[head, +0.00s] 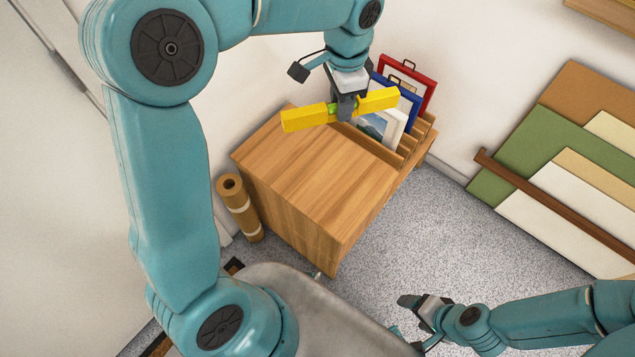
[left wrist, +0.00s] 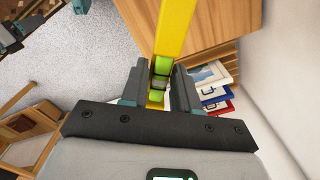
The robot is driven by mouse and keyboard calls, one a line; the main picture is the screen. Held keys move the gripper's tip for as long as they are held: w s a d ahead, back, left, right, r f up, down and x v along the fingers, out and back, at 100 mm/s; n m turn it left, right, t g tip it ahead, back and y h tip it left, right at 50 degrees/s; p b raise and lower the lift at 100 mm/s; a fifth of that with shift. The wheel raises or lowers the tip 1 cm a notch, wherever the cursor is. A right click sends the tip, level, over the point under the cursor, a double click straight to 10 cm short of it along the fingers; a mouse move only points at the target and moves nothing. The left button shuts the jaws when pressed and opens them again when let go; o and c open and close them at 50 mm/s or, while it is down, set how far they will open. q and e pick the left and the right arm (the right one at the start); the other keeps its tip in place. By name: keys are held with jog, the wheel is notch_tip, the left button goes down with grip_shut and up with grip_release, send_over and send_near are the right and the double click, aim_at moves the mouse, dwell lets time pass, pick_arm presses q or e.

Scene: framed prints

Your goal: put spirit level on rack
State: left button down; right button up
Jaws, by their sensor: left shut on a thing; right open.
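The yellow spirit level (head: 305,117) is held in the air over the wooden cabinet top, near the rack end. My left gripper (head: 347,108) is shut on it around its middle, by the green vial. In the left wrist view the spirit level (left wrist: 174,30) runs up from between the fingers of the left gripper (left wrist: 158,85). The wooden slotted rack (head: 409,146) is at the right end of the cabinet and holds several framed prints. My right gripper (head: 418,306) is open and empty, low over the floor at the bottom right.
The cabinet top (head: 285,155) is clear. A red frame (head: 425,93), a blue frame (head: 412,106) and a white frame (head: 392,127) stand in the rack. A brown roll (head: 238,207) stands left of the cabinet. Coloured boards (head: 570,160) lean on the right wall.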

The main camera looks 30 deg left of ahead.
pick_arm(q)
jog(key=a+f+m+b, duration=0.1)
jog(key=f+m+b, duration=0.2)
jog(key=f+b, duration=0.4)
jog(key=w+a+f+m+b, duration=0.1)
jog(key=f+m+b, duration=0.3)
jog(key=f, duration=1.2)
jog(key=a+f+m+b, duration=0.3)
jog(key=f+m+b, duration=0.1)
jog(key=f+b, duration=0.8)
jog(key=shift+w+a+f, duration=0.1)
jog(key=shift+w+f, duration=0.05)
jog(key=shift+w, duration=0.05)
pick_arm(e)
notch_tip(320, 180, down, 26)
jog(key=shift+w+f, duration=0.15)
jog(key=shift+w, duration=0.15)
